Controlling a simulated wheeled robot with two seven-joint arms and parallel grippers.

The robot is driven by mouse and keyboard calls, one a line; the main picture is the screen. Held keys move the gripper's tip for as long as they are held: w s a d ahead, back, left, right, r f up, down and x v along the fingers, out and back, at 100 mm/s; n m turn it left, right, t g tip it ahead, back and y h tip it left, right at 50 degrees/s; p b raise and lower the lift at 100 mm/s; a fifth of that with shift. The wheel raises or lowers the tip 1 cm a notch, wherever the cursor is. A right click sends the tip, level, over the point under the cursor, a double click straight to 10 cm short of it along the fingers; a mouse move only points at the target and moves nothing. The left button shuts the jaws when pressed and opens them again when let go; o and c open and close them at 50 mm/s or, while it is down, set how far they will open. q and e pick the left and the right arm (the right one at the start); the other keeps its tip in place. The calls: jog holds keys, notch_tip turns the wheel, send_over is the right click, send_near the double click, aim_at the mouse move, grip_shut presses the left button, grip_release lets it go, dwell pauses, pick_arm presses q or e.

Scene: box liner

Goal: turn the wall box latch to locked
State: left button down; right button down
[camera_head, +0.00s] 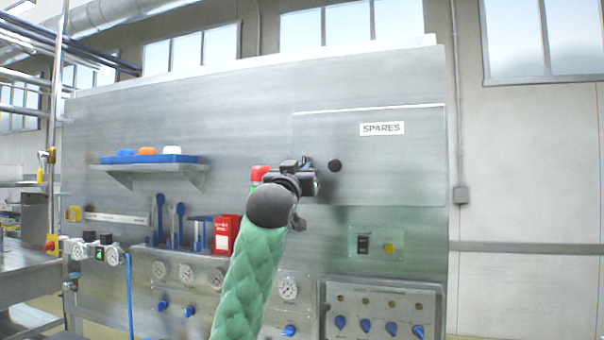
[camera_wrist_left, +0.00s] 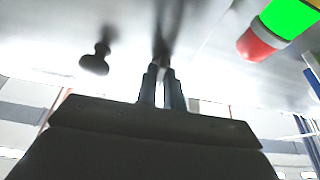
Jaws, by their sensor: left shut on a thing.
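The wall box (camera_head: 430,150) is a flat metal panel with a SPARES label (camera_head: 381,128), set in the steel wall. A round black knob (camera_head: 335,165) sits on its face, and it also shows in the wrist view (camera_wrist_left: 97,60). My left gripper (camera_head: 308,178) is in front of the box's left part, just left of the knob. In the wrist view its fingers (camera_wrist_left: 162,88) are shut on a dark, blurred upright piece, which I take to be the latch (camera_wrist_left: 166,40). The gripper hides the latch in the head view, and its turn position cannot be told. My right gripper is out of view.
A red and green indicator (camera_head: 260,174) is close left of the gripper and shows in the wrist view (camera_wrist_left: 280,25). A shelf with a blue tray (camera_head: 150,159) is further left. A red box (camera_head: 227,233), gauges and blue knobs sit lower. The wall above is clear.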

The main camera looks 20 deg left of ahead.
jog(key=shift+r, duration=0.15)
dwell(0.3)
pick_arm(q)
jog(key=c, duration=1.5)
grip_release()
